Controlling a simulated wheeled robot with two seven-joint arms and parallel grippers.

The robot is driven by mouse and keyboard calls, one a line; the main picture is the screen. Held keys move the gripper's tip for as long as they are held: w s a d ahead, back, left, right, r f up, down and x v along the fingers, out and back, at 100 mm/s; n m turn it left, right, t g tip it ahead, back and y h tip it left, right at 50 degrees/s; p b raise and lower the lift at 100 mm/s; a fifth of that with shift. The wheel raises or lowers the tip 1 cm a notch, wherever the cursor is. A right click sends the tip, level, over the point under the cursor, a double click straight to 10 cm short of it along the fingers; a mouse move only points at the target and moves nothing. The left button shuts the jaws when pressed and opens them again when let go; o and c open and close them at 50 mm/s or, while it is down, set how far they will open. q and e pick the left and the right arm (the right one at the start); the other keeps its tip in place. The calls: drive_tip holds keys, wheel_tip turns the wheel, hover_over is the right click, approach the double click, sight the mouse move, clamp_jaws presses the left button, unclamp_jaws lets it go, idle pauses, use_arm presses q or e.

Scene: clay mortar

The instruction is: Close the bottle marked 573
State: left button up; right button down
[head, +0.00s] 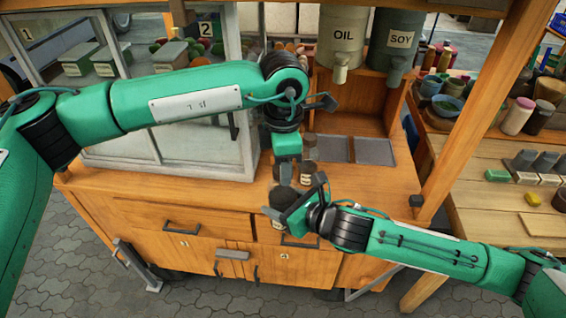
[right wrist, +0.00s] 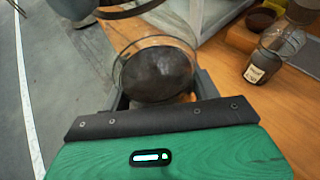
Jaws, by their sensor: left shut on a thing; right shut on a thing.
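My right gripper (right wrist: 155,95) is shut on a round glass bottle (right wrist: 157,72) with dark contents; its glass rim shows from above and I see no lid on it. No number is readable on it. In the head view, my right gripper (head: 297,203) is in front of the counter's front edge, with the dark bottle (head: 281,197) at its fingers. My left gripper (head: 286,172) points down just above it. It is shut on a small dark thing, too small to identify. A dark curved piece (right wrist: 130,9) crosses above the bottle in the right wrist view.
A labelled jar (right wrist: 262,66) stands on the wooden counter, close by; it also shows in the head view (head: 306,176). OIL (head: 341,38) and SOY (head: 397,42) dispensers hang behind. A glass case (head: 170,150) stands left. A side table (head: 505,215) stands right.

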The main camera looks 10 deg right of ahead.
use_arm(q)
drive_tip(key=m, duration=0.8)
drive_tip(key=shift+m, duration=0.4)
drive_tip(key=o, duration=1.2)
wheel_tip(320, 180, up, 12)
drive_tip(key=shift+w+f, duration=0.1)
